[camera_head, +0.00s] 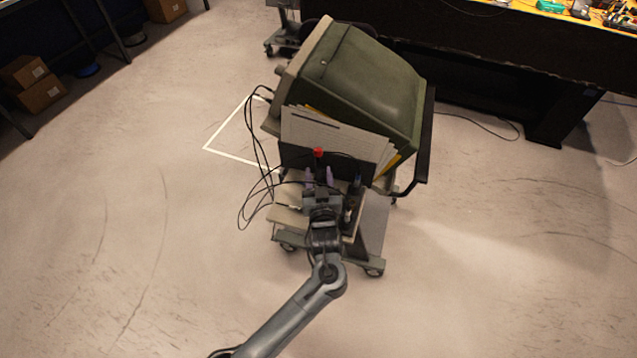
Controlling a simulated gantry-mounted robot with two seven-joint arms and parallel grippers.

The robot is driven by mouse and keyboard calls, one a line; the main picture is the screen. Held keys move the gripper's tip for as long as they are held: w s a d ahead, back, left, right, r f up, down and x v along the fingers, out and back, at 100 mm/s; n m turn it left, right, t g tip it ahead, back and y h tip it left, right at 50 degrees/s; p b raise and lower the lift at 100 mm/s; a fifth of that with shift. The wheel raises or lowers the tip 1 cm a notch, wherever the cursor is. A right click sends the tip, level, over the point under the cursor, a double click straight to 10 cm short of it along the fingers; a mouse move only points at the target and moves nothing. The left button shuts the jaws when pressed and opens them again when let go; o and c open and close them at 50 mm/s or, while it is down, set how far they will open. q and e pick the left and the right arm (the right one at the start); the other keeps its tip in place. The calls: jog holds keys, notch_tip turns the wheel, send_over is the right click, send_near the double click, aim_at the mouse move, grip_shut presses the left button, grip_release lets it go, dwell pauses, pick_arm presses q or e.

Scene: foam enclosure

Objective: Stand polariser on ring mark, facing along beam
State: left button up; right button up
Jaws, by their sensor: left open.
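My left gripper (319,173) reaches in from the bottom, over the front shelf of a wheeled cart (372,225). Its two purple-tipped fingers are apart, so it is open. A small red-topped item (318,153) shows just beyond the fingertips; I cannot tell whether it is the polariser or whether it stands between the fingers. Small dark and light items (349,205) stand on the shelf just right of the gripper, too small to identify. I cannot make out the ring mark or the beam line; the gripper and wrist cover part of the shelf. My right gripper is not in view.
A large green-grey housing (365,85) and upright papers (335,135) rise behind the shelf. Black cables (258,165) loop at its left. A cluttered bench (520,50) stands at the back right, and boxes (38,85) lie far left. The floor around the cart is mostly clear.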

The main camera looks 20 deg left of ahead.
pick_arm(q)
jog(key=shift+a, duration=0.1)
grip_shut()
jog(key=shift+r, duration=0.1)
jog(key=shift+r, duration=0.1)
dwell(0.3)
